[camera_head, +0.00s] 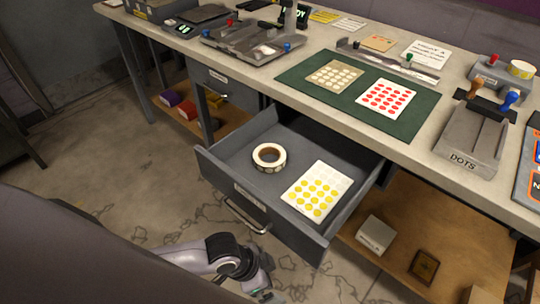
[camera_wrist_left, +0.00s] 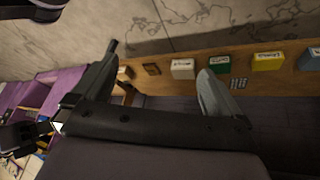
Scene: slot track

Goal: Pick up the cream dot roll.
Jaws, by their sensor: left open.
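The cream dot roll (camera_head: 271,166), a pale ring with a dark brown core, lies in the open grey drawer (camera_head: 237,171). It sits toward the drawer's left side, beside a sheet of yellow dots (camera_head: 318,191). My left arm comes in low at the bottom of the head view, in front of the drawer and below its handle. In the left wrist view my left gripper (camera_wrist_left: 160,58) has its two fingers wide apart with nothing between them. The roll does not show in that view. My right gripper is not in view.
The drawer's front wall and handle (camera_head: 246,215) stand between my left arm and the roll. The counter above holds a green mat (camera_head: 342,108) with dot sheets and a DOTS track (camera_head: 471,139). A wooden lower shelf (camera_head: 395,262) carries small boxes.

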